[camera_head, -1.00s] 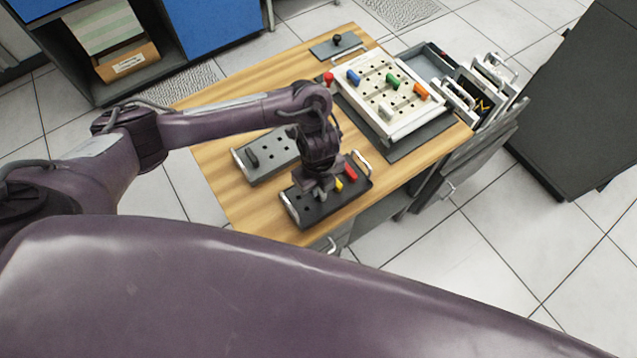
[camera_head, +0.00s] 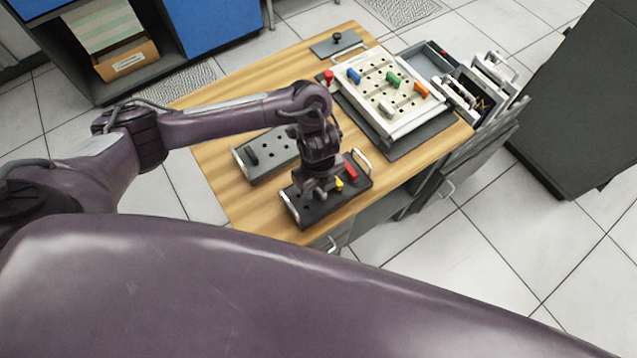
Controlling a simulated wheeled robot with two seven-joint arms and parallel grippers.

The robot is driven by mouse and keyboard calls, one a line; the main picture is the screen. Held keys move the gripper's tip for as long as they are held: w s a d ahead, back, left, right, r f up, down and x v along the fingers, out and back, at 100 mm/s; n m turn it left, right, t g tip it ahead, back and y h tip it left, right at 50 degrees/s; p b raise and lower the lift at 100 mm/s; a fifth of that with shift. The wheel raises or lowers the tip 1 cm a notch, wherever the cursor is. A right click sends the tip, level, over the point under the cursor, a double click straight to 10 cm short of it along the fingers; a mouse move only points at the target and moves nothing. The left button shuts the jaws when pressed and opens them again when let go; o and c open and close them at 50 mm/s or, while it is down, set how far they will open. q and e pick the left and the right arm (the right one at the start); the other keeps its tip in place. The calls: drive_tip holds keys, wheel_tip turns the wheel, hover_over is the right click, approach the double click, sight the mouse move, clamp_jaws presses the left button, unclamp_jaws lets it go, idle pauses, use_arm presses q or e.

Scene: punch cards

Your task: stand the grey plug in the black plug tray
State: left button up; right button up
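The black plug tray (camera_head: 340,206) lies at the near edge of the wooden table. It holds a red plug (camera_head: 351,172) and a yellow plug (camera_head: 339,185). My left gripper (camera_head: 315,190) points down over the left part of this tray, close to its top and beside the yellow plug. Its fingers are small and dark here, so I cannot tell whether they are open or shut or hold anything. A pale grey plug-like piece (camera_head: 386,109) shows on the white board; I cannot tell whether it is the grey plug. My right gripper is out of view.
A grey tray (camera_head: 276,162) with a dark plug lies behind the black tray. The white board (camera_head: 409,123) carries blue, green and orange plugs. A red knob (camera_head: 329,76) stands beside it. A small dark plate (camera_head: 335,45) lies at the back. Bare wood (camera_head: 215,165) shows at left.

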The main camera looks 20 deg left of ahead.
use_arm(q)
drive_tip(key=shift+r, duration=0.15)
wheel_tip(320, 180, up, 6)
drive_tip(key=p, duration=0.2)
drive_tip(key=shift+r+p, duration=0.15)
drive_tip(key=shift+p, duration=0.15)
drive_tip(key=shift+r, duration=0.6)
